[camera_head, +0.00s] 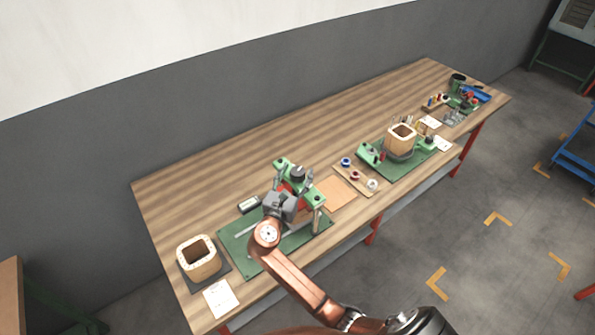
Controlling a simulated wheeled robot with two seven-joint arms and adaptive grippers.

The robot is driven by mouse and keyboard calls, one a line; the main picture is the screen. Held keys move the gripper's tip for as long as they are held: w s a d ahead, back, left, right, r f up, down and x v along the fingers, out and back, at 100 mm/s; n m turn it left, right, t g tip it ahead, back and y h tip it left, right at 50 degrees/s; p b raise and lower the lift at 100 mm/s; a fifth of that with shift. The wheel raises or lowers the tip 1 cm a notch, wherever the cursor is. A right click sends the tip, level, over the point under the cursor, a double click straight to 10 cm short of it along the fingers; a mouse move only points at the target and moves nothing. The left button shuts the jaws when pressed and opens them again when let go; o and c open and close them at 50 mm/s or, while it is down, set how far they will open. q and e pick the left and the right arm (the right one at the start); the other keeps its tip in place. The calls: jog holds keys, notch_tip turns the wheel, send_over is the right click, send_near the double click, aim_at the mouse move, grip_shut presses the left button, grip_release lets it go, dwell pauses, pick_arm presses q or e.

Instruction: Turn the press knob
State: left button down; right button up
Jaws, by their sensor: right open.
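The press (318,193) is a green and red frame with metal posts, standing on a green base plate (238,247) on the wooden bench. A dark round knob (298,172) shows at the top of the press. My right gripper (297,182) is over the press, with its grey body low and left of the knob. Its fingers are open and spread near the knob; whether they touch it cannot be told. My arm and gripper hide part of the press. My left gripper is out of view.
A square wooden coil former (199,257) and a white paper (221,298) lie left. A small dark device (249,204) sits behind the plate. Right are a spool board (345,176), a second former (401,137) on a green fixture, and small tools. The bench's back left is clear.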

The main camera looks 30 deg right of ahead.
jog(key=shift+w+d, duration=0.25)
jog(key=shift+d, duration=0.2)
jog(key=shift+c, duration=0.3)
jog(key=c, duration=1.1)
